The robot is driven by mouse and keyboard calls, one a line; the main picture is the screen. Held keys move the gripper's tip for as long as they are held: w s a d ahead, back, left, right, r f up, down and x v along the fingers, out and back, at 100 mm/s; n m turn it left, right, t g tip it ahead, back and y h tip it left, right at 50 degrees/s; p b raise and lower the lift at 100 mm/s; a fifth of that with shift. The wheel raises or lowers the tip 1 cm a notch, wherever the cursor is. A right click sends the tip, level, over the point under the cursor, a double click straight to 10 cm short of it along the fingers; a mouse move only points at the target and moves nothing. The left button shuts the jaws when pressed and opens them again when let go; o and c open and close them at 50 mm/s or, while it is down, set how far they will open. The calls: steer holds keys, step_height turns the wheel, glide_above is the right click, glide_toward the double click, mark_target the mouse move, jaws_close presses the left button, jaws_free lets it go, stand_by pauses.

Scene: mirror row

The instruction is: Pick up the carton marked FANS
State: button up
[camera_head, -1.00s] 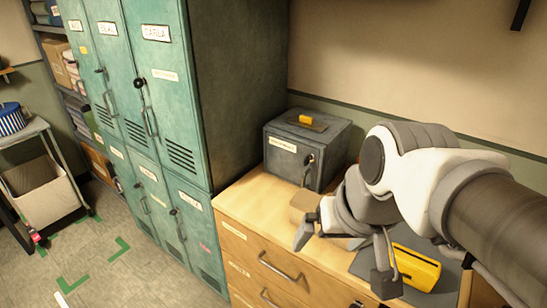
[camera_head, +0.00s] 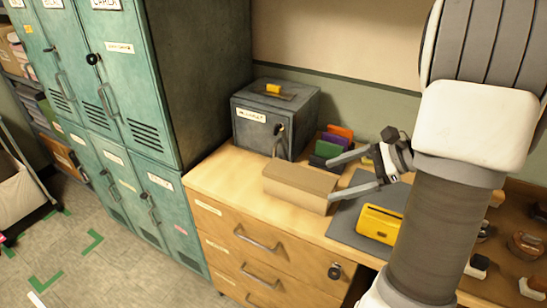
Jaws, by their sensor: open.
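A plain brown cardboard carton (camera_head: 298,188) lies on the wooden drawer cabinet top (camera_head: 232,172), in front of the grey metal box. No marking FANS can be read on its visible sides. My gripper (camera_head: 330,181) is open and empty. Its two fingers point left toward the right end of the carton, and their tips appear close to it. I cannot tell whether they touch it. My arm comes in from the right. Other cartons (camera_head: 16,45) sit on the shelf at the far left, too small to read.
A grey metal box (camera_head: 255,134) with a yellow item on top stands behind the carton. Coloured upright items (camera_head: 340,133) stand behind my fingers. A yellow case (camera_head: 379,224) lies on a grey mat (camera_head: 345,231). Green lockers (camera_head: 130,75) stand left. Small items cover the right side.

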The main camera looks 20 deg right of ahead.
steer(key=w+d+f+m+t, duration=0.1)
steer(key=d+f+m+t, duration=0.4)
steer(key=d, duration=0.5)
steer(key=m+g+b, duration=0.1)
glide_toward(314, 179)
steer(key=shift+h, duration=0.3)
steer(key=x, duration=0.6)
steer(key=shift+s+f, duration=0.1)
steer(key=shift+s, duration=0.1)
steer(key=shift+r+x, duration=0.15)
steer(key=shift+x, duration=1.25)
steer(key=shift+r+x, duration=0.15)
steer(key=shift+x, duration=1.25)
steer(key=shift+a, duration=0.15)
steer(key=c, duration=1.4)
